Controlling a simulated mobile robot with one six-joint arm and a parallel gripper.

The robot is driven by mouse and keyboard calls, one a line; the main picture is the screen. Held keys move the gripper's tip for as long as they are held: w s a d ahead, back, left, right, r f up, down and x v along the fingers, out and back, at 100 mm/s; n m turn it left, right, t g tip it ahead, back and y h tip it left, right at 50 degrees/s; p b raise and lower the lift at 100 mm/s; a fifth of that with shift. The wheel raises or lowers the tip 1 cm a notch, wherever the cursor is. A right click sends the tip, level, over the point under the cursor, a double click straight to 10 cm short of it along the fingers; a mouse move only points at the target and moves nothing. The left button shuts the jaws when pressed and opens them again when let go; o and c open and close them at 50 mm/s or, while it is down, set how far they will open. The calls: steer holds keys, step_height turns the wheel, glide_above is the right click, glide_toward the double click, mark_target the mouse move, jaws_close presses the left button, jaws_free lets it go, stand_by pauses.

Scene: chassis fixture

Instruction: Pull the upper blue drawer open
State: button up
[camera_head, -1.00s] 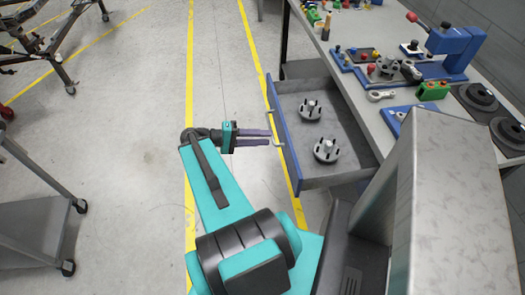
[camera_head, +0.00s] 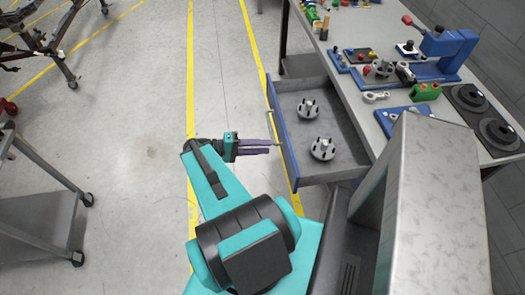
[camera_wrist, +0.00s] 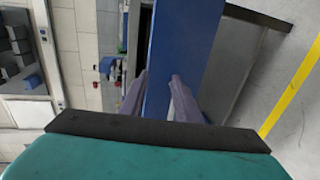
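The upper blue drawer (camera_head: 284,140) stands pulled out from under the workbench, its grey interior visible. Its blue front also shows in the wrist view (camera_wrist: 180,60). Two grey hub parts, one farther back (camera_head: 308,108) and one nearer (camera_head: 323,149), sit inside it. A small pale handle (camera_head: 268,111) shows on the outer face of the drawer front. My gripper (camera_head: 277,146) points right at the near part of this front, its tips very close to it. In the wrist view its purple fingers (camera_wrist: 159,76) are apart, with blue front seen between them. Contact with the handle cannot be told.
The workbench (camera_head: 395,118) holds fixtures, a blue press, a green block and dark discs (camera_head: 480,100). A metal cabinet (camera_head: 440,190) stands at the lower right. A grey cart (camera_head: 40,215) is at the left. The floor left of the drawer is clear.

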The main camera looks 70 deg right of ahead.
steer(key=shift+s+a+r+p, duration=0.1)
steer(key=shift+s+a+p, duration=0.25)
steer(key=shift+a+p, duration=0.65)
steer(key=shift+s+a+r+p, duration=0.1)
steer(key=shift+s+a+p, duration=0.25)
steer(key=shift+a+p, duration=0.6)
steer(key=shift+d, duration=0.25)
steer(key=w+a+f+n+t+h+b, duration=0.2)
steer(key=w+a+f+n+t+b, duration=0.3)
steer(key=w+a+f, duration=0.7)
steer(key=w+a+f+n+t+y+b, duration=0.1)
steer(key=a+f+y, duration=0.4)
steer(key=a+f, duration=0.5)
steer(key=w+a+f+n+t+y+b, duration=0.1)
steer(key=a+f+n+y+b, duration=0.3)
steer(key=a+f, duration=0.6)
steer(key=a+n+y, duration=0.1)
steer(key=a+n, duration=0.1)
steer(key=a, duration=0.4)
steer(key=shift+t, duration=0.3)
